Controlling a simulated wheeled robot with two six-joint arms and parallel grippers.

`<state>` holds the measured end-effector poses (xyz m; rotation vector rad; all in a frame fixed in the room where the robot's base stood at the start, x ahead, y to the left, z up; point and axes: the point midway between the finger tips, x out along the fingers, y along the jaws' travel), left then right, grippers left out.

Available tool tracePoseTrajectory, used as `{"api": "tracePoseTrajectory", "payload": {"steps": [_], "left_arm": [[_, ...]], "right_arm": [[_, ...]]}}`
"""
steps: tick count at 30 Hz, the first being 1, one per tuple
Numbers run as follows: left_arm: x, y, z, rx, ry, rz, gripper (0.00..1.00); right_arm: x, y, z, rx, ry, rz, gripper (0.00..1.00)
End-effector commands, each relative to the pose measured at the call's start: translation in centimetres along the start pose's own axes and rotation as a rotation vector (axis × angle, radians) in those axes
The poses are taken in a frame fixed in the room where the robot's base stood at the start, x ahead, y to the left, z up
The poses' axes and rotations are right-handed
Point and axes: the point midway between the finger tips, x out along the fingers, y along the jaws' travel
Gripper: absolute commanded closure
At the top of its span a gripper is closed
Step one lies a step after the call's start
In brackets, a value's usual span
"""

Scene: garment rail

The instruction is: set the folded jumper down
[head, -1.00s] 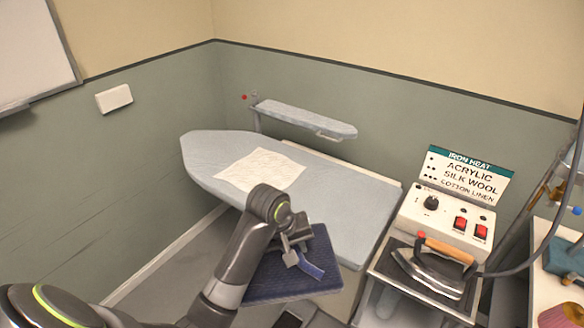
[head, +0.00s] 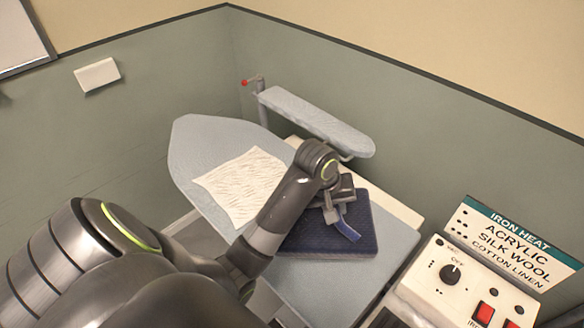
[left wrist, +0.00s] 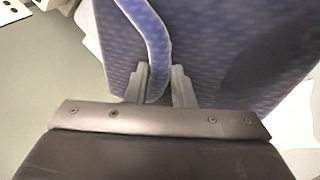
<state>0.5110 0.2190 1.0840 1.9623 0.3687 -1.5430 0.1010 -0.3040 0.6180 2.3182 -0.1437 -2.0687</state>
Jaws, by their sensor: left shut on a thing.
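The folded jumper (head: 325,235) is a flat navy-blue bundle over the right part of the ironing board (head: 350,280) in the head view. I cannot tell whether its underside touches the board. My left gripper (head: 333,209) is shut on a raised blue band of the jumper, at its upper side. In the left wrist view the patterned blue jumper (left wrist: 215,50) fills much of the picture, and the band passes between the two fingers (left wrist: 160,85). My right gripper is not in view.
A cream cloth (head: 240,185) lies flat on the board, left of the jumper. A narrow sleeve board (head: 315,120) stands behind. A control box (head: 470,280) with red switches and an iron heat sign (head: 505,240) are at the right. The board's left end is clear.

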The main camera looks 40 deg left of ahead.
Motion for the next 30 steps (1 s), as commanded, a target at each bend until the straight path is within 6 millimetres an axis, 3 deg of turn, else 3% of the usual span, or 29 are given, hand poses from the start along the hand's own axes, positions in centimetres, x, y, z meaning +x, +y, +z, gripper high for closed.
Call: {"api": "tracePoseTrajectory", "payload": {"steps": [4,14,24,30], "left_arm": [[0.9,-0.3,0.2,-0.001,-0.003,-0.001,1.00],[5.6,-1.7,0.8,-0.001,0.000,0.001,1.00],[9.2,-2.8,1.4,0.000,-0.001,0.000,1.00],[9.4,-2.9,1.4,0.001,0.002,0.002,1.00]], "right_arm": [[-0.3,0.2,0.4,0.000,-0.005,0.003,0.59],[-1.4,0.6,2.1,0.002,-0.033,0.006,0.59],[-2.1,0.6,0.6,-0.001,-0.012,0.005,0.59],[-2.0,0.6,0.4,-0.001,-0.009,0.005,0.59]]}}
